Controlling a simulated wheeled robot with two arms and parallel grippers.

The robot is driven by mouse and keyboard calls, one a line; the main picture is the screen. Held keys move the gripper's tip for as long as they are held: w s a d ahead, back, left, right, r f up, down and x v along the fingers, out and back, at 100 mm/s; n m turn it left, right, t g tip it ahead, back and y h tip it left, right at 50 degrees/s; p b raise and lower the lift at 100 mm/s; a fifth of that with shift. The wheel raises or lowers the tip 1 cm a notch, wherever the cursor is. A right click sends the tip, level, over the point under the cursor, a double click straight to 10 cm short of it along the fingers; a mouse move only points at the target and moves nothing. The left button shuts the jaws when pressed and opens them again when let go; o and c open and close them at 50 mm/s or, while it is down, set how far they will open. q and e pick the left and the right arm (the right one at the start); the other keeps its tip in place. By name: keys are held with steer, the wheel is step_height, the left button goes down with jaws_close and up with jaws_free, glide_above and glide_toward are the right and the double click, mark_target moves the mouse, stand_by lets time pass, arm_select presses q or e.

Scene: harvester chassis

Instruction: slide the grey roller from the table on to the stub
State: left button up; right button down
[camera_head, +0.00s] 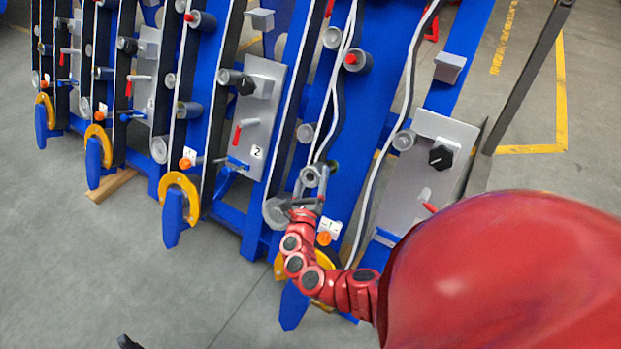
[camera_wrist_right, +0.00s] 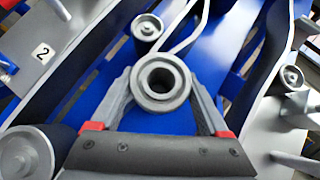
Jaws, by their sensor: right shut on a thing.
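My right gripper (camera_head: 309,189) is shut on the grey roller (camera_head: 312,175), in front of a blue frame of the harvester chassis. In the right wrist view the roller (camera_wrist_right: 160,96) sits between the two grey fingers, its round end with a dark hole facing the camera. A small dark end (camera_head: 334,166), perhaps the stub, shows just right of the roller in the head view. I cannot tell whether the roller touches it. The table is not in view. A small dark piece at the bottom edge of the head view may be my left gripper (camera_head: 127,342).
Other grey rollers (camera_head: 357,61) (camera_wrist_right: 148,27) sit on the blue frames. A large grey roller (camera_wrist_right: 27,152) is close at the wrist view's lower left. A grey plate with a black knob (camera_head: 440,156) stands to the right. Open floor (camera_head: 90,260) lies at lower left.

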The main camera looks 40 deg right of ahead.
steer(key=shift+w+d+f+b, duration=0.3)
steer(key=shift+d+f+b, duration=0.15)
steer(key=shift+d, duration=0.25)
steer(key=shift+w+d+f+b, duration=0.3)
steer(key=shift+d+b, duration=0.1)
steer(key=shift+d, duration=0.25)
jaws_free()
steer(key=shift+s+a, duration=0.1)
steer(key=p+v, duration=0.1)
steer(key=v, duration=1.6)
steer(key=shift+f, duration=0.1)
